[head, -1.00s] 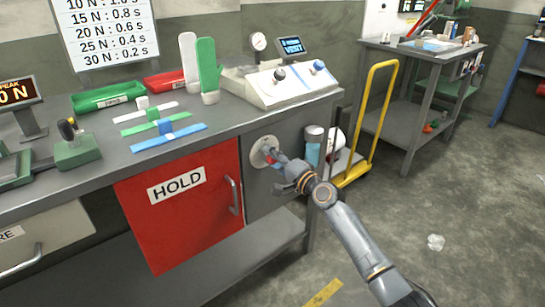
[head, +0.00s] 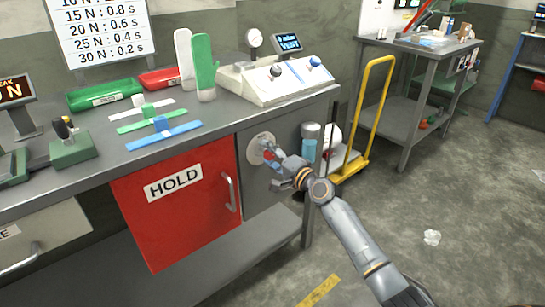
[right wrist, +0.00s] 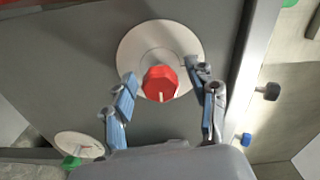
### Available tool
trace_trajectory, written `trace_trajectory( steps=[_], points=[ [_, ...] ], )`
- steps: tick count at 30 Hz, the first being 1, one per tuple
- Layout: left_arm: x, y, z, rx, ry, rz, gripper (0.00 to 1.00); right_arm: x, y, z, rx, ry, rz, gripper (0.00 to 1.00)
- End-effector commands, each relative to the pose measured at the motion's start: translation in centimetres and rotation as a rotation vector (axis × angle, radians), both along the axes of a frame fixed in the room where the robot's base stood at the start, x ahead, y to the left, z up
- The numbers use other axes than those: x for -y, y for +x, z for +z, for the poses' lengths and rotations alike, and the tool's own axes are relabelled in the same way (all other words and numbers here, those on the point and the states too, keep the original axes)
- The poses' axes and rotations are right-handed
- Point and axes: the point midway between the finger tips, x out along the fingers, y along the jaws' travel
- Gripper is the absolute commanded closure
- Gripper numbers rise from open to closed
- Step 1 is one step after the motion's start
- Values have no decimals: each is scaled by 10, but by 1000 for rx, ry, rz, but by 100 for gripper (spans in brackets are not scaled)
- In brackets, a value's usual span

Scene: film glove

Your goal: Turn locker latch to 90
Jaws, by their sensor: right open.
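The locker latch is a red knob (right wrist: 160,83) with a pale pointer line, on a round light plate (right wrist: 140,42) fixed to the grey locker front (head: 262,187). In the head view the plate (head: 257,142) shows beside the red HOLD door, and the knob is mostly hidden by my gripper. My right gripper (right wrist: 162,95) is open, with one blue-padded finger on each side of the knob. Both fingers look apart from the knob. In the head view my right gripper (head: 272,156) is at the plate. My left gripper is not in view.
The red HOLD door (head: 170,220) with its handle (head: 230,193) is just left of the latch. A yellow trolley (head: 375,115) and a blue-and-white cylinder (head: 309,145) stand to the right. The bench top above holds a control box (head: 290,88) and standing gloves (head: 204,70).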

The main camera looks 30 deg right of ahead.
Motion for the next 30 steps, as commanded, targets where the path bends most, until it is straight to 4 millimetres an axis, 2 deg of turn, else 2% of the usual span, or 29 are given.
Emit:
trace_trajectory(
  steps=[5,12,18,24,30],
  points=[
    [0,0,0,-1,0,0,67,4,-17,-2,-2,-3,-1,42],
    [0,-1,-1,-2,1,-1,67,15,-67,-2,-3,-4,-1,42],
    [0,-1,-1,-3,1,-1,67,24,-100,-2,-4,-2,-1,42],
    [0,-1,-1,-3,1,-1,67,26,-115,-1,-1,1,0,42],
    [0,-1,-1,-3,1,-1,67,27,-117,0,0,1,-1,42]
  ],
)
